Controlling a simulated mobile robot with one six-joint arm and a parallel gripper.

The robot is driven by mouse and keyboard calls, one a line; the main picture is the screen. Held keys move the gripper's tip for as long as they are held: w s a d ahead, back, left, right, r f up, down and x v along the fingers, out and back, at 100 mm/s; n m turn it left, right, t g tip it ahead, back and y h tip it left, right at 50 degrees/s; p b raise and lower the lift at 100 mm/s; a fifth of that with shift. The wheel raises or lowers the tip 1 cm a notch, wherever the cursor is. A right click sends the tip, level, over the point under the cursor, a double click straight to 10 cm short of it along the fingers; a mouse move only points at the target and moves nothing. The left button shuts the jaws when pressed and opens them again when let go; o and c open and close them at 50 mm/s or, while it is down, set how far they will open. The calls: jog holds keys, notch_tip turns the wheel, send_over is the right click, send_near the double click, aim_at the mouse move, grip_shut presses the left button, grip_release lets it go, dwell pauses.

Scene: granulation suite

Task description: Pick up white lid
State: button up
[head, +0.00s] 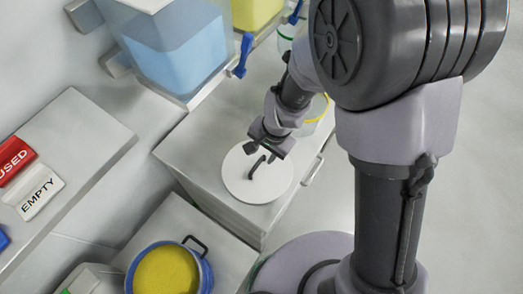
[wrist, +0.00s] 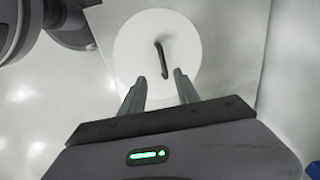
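The white lid (head: 240,186) is a round flat disc with a dark bar handle (head: 257,166). It lies on the grey cabinet top (head: 190,150) in the head view. The lid also shows at the top of the wrist view (wrist: 135,35), with its handle (wrist: 161,58) upright in the picture. My gripper (head: 270,148) is over the far part of the lid, close to the handle. In the wrist view my gripper (wrist: 160,88) has its two fingers apart, with nothing between the tips. The fingertips point toward the handle and appear short of it.
A tank with blue liquid (head: 180,55) stands at the back with a blue valve (head: 243,55). A yellow-rimmed container (head: 318,108) stands beyond my gripper. A blue pot with yellow contents (head: 167,271) stands at the front. USED (head: 13,158) and EMPTY (head: 40,191) signs are at left.

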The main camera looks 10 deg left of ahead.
aim_at(257, 165)
jog(key=f+b, duration=0.1)
jog(key=f, duration=0.2)
jog(key=a+f+b, duration=0.1)
jog(key=f, duration=0.2)
jog(key=w+f+b, duration=0.1)
jog(key=f, duration=0.1)
jog(key=shift+a+f+b, duration=0.3)
jog(key=shift+f+b, duration=0.1)
jog(key=f+b, duration=0.1)
jog(key=a+f+b, duration=0.1)
jog(key=f, duration=0.1)
jog(key=w+f+b, duration=0.1)
jog(key=f, duration=0.1)
jog(key=shift+a+f, duration=0.15)
jog(key=shift+f, duration=0.1)
jog(key=shift+r, duration=0.2)
jog(key=shift+c, duration=0.2)
grip_shut()
